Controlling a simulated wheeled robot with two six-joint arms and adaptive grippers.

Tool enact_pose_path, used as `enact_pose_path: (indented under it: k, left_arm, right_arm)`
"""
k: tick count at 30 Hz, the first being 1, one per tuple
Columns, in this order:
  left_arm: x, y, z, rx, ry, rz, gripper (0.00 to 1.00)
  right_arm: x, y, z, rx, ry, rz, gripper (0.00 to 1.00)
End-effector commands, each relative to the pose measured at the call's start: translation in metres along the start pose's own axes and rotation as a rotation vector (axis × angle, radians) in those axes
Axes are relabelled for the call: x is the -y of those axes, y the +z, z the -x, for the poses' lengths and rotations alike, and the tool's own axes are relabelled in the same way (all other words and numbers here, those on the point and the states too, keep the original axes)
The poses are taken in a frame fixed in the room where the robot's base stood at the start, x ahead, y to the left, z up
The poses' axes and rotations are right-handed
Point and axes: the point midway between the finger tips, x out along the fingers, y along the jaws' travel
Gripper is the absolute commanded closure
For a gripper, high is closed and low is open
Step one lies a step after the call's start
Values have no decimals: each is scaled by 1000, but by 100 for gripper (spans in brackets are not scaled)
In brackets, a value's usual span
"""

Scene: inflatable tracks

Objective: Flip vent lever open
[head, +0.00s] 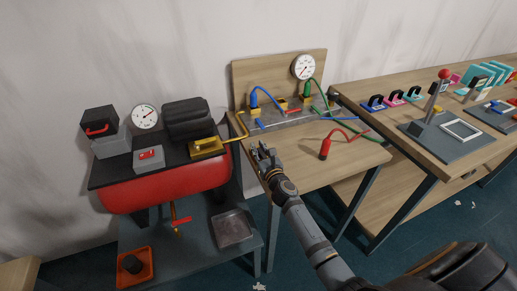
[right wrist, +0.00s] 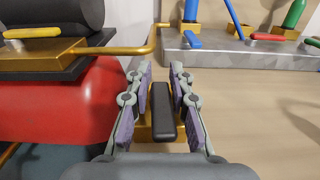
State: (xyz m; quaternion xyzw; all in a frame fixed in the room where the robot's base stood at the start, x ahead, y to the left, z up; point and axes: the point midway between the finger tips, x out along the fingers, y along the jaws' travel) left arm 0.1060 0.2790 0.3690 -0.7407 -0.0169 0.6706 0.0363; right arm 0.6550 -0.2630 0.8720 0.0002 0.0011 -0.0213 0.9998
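A black lever handle (right wrist: 162,112) on a brass-coloured base shows between the fingers of my right gripper (right wrist: 160,75) in the right wrist view. No label is legible, so I cannot confirm it is the vent lever. The two fingers stand apart on either side of it; I cannot tell whether they touch it. In the head view my right gripper (head: 262,155) is over the left edge of the wooden bench (head: 300,165) and hides the lever. My left gripper is not in view.
The red air tank (head: 165,190) with its black top is to the left, and a brass pipe (head: 240,130) runs from it to the bench. A grey manifold (right wrist: 235,52) with blue, red and green levers is behind.

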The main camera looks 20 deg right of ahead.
Motion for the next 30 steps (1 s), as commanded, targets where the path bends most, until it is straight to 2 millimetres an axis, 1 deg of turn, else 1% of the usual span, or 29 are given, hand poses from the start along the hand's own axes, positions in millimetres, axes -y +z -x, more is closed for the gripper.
enact_pose_path:
  k: [1, 3, 11, 14, 17, 21, 24, 27, 30]
  left_arm:
    - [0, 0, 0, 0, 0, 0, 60]
    - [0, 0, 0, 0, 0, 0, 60]
    - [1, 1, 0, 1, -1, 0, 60]
    - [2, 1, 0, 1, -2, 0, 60]
    - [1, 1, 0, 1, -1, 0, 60]
    - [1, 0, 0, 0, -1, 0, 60]
    - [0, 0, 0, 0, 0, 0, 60]
    - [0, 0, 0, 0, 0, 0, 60]
    - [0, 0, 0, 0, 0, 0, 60]
  right_arm:
    - [0, 0, 0, 0, 0, 0, 69]
    - [0, 0, 0, 0, 0, 0, 60]
    - [0, 0, 0, 1, 1, 0, 60]
    - [0, 0, 6, 0, 1, 0, 60]
    - [0, -1, 24, -1, 2, 1, 60]
    - [0, -2, 61, -3, 2, 4, 60]
    - [0, -1, 84, -2, 1, 4, 60]
    - [0, 0, 101, -1, 2, 3, 60]
    - [0, -1, 112, -1, 1, 3, 60]
